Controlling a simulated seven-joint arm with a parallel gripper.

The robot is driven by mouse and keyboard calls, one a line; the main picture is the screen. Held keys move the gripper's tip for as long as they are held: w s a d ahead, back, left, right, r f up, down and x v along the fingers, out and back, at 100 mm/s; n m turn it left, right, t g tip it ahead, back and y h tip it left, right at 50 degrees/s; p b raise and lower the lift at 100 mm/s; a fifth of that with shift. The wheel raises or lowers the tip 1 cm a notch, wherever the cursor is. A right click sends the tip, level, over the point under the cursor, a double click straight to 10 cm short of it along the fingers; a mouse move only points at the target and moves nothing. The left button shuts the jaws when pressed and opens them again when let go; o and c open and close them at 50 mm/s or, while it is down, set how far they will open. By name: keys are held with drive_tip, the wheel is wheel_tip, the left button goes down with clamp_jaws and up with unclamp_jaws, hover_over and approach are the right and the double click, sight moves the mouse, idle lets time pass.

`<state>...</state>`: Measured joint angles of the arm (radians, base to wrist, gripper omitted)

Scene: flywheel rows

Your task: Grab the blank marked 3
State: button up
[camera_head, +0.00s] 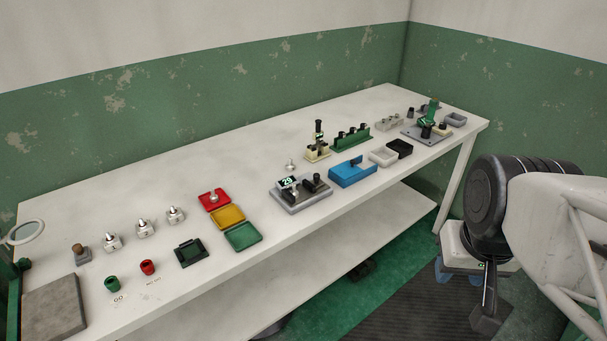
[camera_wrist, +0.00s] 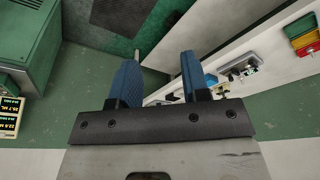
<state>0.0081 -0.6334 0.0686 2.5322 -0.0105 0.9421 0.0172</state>
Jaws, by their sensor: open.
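Several small white blocks with silver knobs stand in a row on the left part of the bench: a front one (camera_head: 112,243), a middle one (camera_head: 144,229) and a rear one (camera_head: 175,215). Similar silver-knobbed pieces sit in the red tray (camera_head: 214,200) and on the bench behind the scale (camera_head: 290,164). Their marks are too small to read, so I cannot tell which blank is marked 3. My gripper (camera_wrist: 160,62) shows two blue fingers, spread apart with nothing between them. It is off the bench's front side, away from the blocks.
The white bench (camera_head: 110,190) runs along the green wall. A green cabinet (camera_wrist: 30,45) is left in the wrist view.

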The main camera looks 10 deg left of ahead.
drive_tip(key=w+a+f+n+t+y, duration=0.1)
drive_tip(key=w+a, duration=0.2)
drive_tip(key=w, duration=0.3)
drive_tip(key=w+a+f+t, duration=0.2)
drive_tip(key=w, duration=0.4)
drive_tip(key=n+t+y, duration=0.3)
drive_tip(key=t+y, duration=0.1)
drive_tip(key=t, duration=0.3)
approach(294, 185)
drive_tip(key=shift+w+a, duration=0.1)
drive_tip(key=shift+a, duration=0.25)
drive_tip(key=shift+w+f, duration=0.1)
drive_tip(key=shift+w, duration=0.05)
drive_tip(key=shift+x, duration=1.15)
drive_tip(key=shift+w+f, duration=0.1)
drive_tip(key=shift+d+x, duration=0.2)
drive_tip(key=shift+x, duration=2.3)
